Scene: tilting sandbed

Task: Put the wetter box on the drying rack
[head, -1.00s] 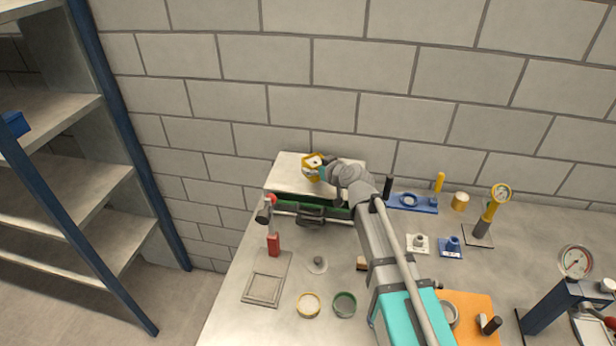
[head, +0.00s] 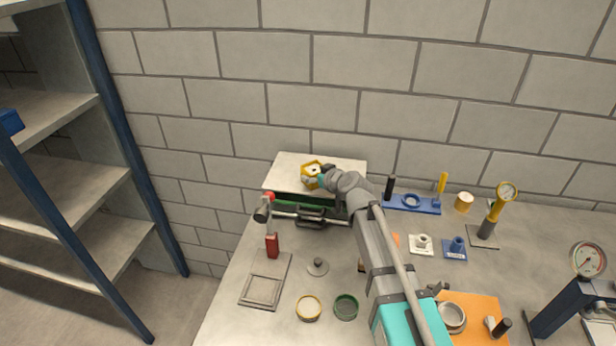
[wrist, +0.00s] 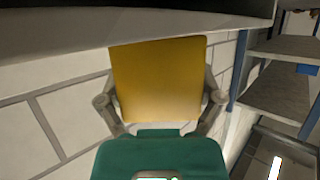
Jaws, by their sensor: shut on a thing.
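My gripper (head: 318,177) is shut on a yellow box (head: 312,168), which shows a pale patch in the head view. In the wrist view the box's plain yellow face (wrist: 160,80) sits between the two fingers. The box is at the pale flat top (head: 292,170) of a green-fronted unit against the wall; I cannot tell if it touches that top. A yellow-rimmed round dish (head: 308,308) and a green-rimmed one (head: 346,307) stand on the table. No label or wetness shows on the held box. I cannot tell which thing is the drying rack.
A tall shelf unit with blue posts (head: 115,160) stands at the left, a blue item (head: 10,122) on one shelf.

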